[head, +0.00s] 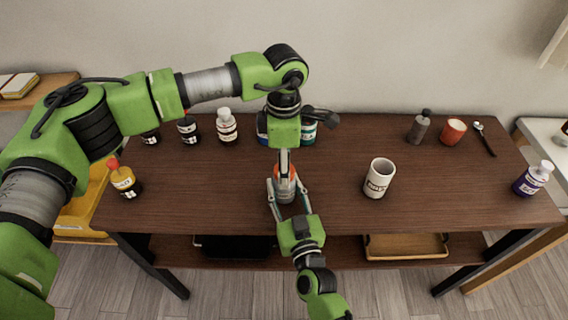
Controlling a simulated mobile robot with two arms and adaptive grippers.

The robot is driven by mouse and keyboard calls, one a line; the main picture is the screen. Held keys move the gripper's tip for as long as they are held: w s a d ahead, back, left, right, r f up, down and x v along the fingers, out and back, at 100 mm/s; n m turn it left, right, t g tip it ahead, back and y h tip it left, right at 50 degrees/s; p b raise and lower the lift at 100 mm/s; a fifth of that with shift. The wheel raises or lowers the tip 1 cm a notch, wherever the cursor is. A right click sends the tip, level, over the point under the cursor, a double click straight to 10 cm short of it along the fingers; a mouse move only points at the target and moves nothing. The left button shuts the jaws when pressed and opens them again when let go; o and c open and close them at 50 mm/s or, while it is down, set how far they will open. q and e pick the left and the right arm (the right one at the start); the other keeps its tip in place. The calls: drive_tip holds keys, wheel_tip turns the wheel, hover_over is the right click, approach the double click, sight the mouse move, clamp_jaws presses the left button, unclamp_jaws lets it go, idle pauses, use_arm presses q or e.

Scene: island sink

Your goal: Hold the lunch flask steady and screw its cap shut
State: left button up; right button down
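The lunch flask (286,190) stands upright near the middle of the brown table, grey below with orange at its top. My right gripper (286,184) comes from the front edge, with one finger on each side of the flask's body; it looks shut on it. My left gripper (284,171) points straight down over the flask's top. Its fingers show edge-on, so I cannot tell whether they are open or shut. The cap cannot be told clearly from the orange top, partly hidden by the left fingers.
A white mug (379,178) stands right of the flask on the table (440,190). Several bottles line the back, including a white-capped one (227,127). A yellow-red bottle (124,179) stands left.

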use_arm(q)
wheel_tip(320, 180, up, 12)
idle(0.5)
use_arm(e)
drive_tip(key=c, duration=1.2)
unclamp_jaws()
drive_tip(key=shift+c, duration=0.2)
drive_tip(key=v, duration=1.2)
